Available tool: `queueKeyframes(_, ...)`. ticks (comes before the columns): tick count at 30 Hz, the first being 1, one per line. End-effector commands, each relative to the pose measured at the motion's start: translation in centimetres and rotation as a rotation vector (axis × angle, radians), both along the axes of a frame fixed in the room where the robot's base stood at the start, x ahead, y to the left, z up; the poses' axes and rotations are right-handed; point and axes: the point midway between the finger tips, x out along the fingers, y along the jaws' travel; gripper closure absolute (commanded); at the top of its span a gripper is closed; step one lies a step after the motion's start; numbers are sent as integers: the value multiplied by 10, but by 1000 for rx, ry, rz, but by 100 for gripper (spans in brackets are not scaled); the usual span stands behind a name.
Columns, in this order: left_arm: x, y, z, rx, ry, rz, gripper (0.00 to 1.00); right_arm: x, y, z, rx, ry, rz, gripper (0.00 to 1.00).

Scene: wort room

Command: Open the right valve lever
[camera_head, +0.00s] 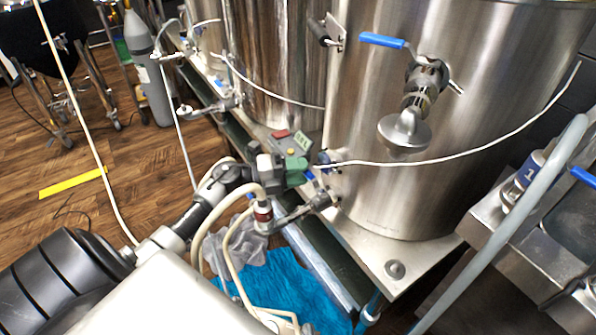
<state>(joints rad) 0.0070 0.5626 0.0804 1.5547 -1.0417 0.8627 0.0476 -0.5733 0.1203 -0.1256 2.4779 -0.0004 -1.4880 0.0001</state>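A blue valve lever (383,40) sits on the valve high on the front of the large steel tank (450,130). It points left, roughly level. Another blue lever end (585,177) shows at the right edge. Small blue parts (310,175) show at the low valve near the tank's base, partly hidden. I cannot tell for sure which one the task calls right. My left gripper (303,168) reaches in from the left to just beside this low valve, well below the high lever. Its fingers are small and mixed with fittings, so their opening and any contact are unclear. My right gripper is not visible.
White hoses (450,158) cross the tank and hang around my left arm. A steel pipe fitting (290,215) lies just below the gripper. A grey gas bottle (150,75) stands at the back left.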

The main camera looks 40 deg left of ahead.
Motion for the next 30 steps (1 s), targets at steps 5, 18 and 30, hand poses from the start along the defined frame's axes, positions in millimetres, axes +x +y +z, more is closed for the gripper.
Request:
queueKeyframes(5,0,0,0,0,0,0,82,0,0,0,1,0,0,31)
queueKeyframes(18,-1,0,1,-1,1,9,100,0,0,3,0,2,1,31)
queueKeyframes(30,-16,1,3,-4,0,206,100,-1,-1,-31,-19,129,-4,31)
